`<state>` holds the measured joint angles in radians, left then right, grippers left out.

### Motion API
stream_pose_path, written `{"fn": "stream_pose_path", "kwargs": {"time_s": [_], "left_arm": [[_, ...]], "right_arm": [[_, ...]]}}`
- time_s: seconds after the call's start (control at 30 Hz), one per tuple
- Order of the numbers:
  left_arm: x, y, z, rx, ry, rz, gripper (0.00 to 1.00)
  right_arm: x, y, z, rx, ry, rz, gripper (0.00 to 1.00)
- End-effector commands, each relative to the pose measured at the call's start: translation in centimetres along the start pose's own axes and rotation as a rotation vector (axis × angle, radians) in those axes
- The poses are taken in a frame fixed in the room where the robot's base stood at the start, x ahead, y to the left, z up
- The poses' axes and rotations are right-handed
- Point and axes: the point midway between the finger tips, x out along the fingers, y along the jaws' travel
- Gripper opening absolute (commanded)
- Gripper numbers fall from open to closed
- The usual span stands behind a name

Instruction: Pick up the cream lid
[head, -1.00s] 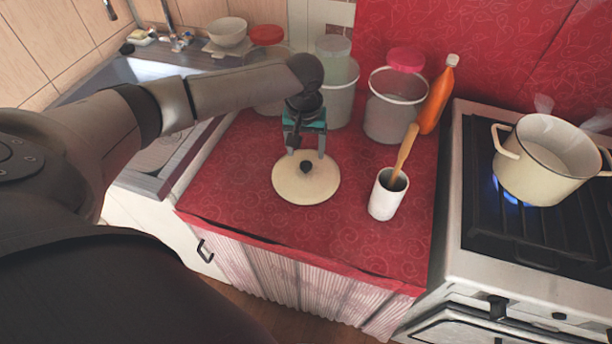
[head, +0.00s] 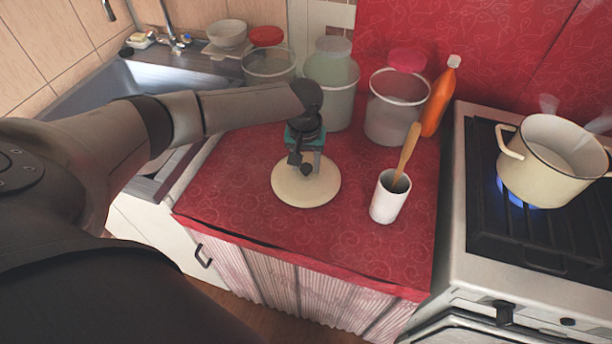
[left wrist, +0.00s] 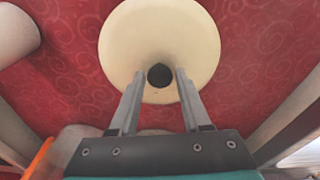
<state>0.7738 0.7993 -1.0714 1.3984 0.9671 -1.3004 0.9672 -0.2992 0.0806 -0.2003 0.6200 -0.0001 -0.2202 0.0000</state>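The cream lid (head: 322,190) is a round disc with a dark knob, lying flat on the red oilcloth counter (head: 250,190). It also shows in the left wrist view (left wrist: 160,30), with its dark knob (left wrist: 159,76) at the centre. My left gripper (head: 307,166) points down over the lid, close to the knob. In the left wrist view, my left gripper (left wrist: 160,76) is open, with one finger on each side of the knob and a gap on both sides. Nothing is held. My right gripper is not in view.
A white cup with a wooden utensil (head: 389,196) stands right of the lid. Clear bins (head: 395,112) and an orange bottle (head: 440,98) stand behind. A cream pot (head: 548,165) sits on the lit stove at right. The sink (head: 110,95) is at left.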

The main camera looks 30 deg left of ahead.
Motion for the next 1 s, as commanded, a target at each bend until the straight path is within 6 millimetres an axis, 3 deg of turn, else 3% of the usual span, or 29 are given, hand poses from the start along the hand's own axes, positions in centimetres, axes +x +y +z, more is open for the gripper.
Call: {"fn": "stream_pose_path", "kwargs": {"time_s": [0.07,0.4,1.0], "left_arm": [[-0.01,-0.02,0.0,0.0,0.0,0.0,0.38],[-0.01,-0.03,0.0,0.0,0.0,0.0,0.0],[-0.01,-0.04,0.0,-0.001,0.0,-0.001,0.0]], "right_arm": [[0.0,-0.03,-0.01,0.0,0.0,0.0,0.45],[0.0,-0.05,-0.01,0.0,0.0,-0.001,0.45],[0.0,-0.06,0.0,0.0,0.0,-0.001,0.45]]}}
